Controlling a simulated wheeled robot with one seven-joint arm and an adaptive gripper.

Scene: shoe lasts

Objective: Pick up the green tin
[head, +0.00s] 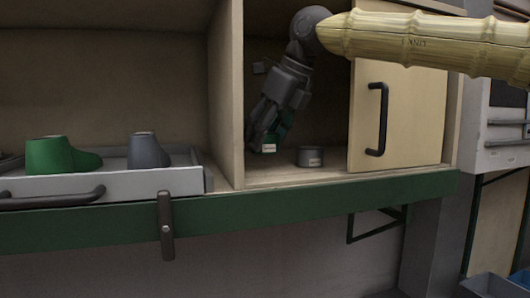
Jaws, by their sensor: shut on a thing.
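The green tin (283,135) is inside the open cupboard compartment, near its left wall. It is partly hidden behind my gripper's fingers, and a small pale label shows low on it. My gripper (264,136) reaches down into the compartment from the upper right and is shut on the green tin. I cannot tell whether the tin is touching the shelf floor.
A short grey tin (310,158) with a pale label stands just right of the green tin. A pale door (400,115) with a black handle is at the right. At left, a grey drawer (130,181) holds a green shoe last (52,156) and a grey one (146,152).

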